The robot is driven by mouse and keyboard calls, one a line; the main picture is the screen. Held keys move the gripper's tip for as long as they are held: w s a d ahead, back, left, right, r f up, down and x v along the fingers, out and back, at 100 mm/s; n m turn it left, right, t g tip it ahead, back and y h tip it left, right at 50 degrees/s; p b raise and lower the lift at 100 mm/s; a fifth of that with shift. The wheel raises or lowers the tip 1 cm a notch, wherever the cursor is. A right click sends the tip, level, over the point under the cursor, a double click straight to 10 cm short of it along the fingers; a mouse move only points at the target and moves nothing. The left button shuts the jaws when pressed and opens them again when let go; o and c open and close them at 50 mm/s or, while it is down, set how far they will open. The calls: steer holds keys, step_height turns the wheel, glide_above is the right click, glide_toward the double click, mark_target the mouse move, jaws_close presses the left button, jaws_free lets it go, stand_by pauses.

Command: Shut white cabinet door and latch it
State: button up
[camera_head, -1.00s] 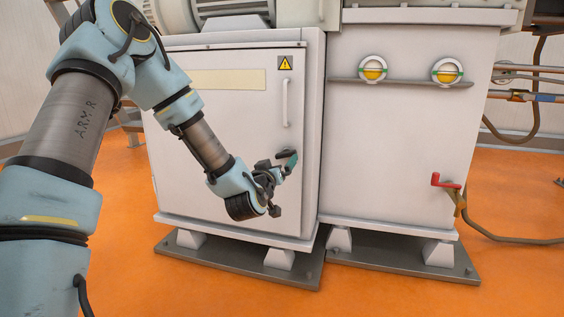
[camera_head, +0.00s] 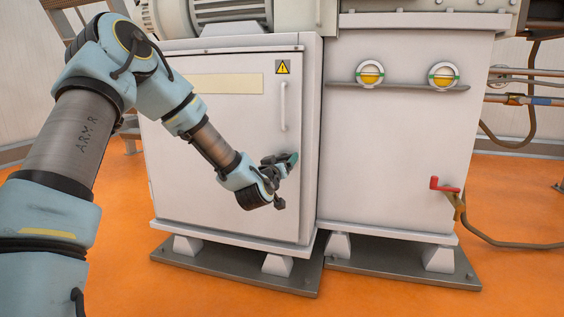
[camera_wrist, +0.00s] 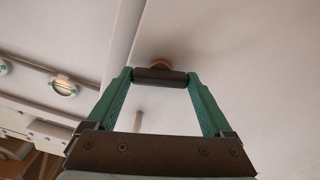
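The white cabinet door (camera_head: 225,130) fills the front of the left cabinet and looks flush or nearly flush with its frame. A dark latch handle (camera_head: 270,160) sits low on the door's right side, lying roughly horizontal. My gripper (camera_head: 290,161) is at this handle, reaching in from the lower left. In the wrist view the green fingers (camera_wrist: 160,80) stand on either side of the dark handle bar (camera_wrist: 160,77) and appear to touch both its ends. An orange-brown mount (camera_wrist: 160,63) shows behind the bar. Whether the latch is engaged cannot be told.
A fixed vertical white pull handle (camera_head: 283,106) is above the latch. Dark base plates (camera_head: 400,262) jut out below. The orange floor in front is open.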

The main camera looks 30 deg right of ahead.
steer(key=c, duration=0.6)
steer(key=shift+s+d+m+p, duration=0.1)
steer(key=shift+m+p, duration=0.2)
steer(key=shift+m, duration=0.7)
steer(key=shift+c, duration=0.2)
steer(key=shift+m, duration=0.9)
steer(key=o, duration=1.1)
steer(key=p+v, duration=0.3)
steer(key=v, duration=0.7)
steer(key=shift+s+a, duration=0.2)
steer(key=shift+a, duration=0.2)
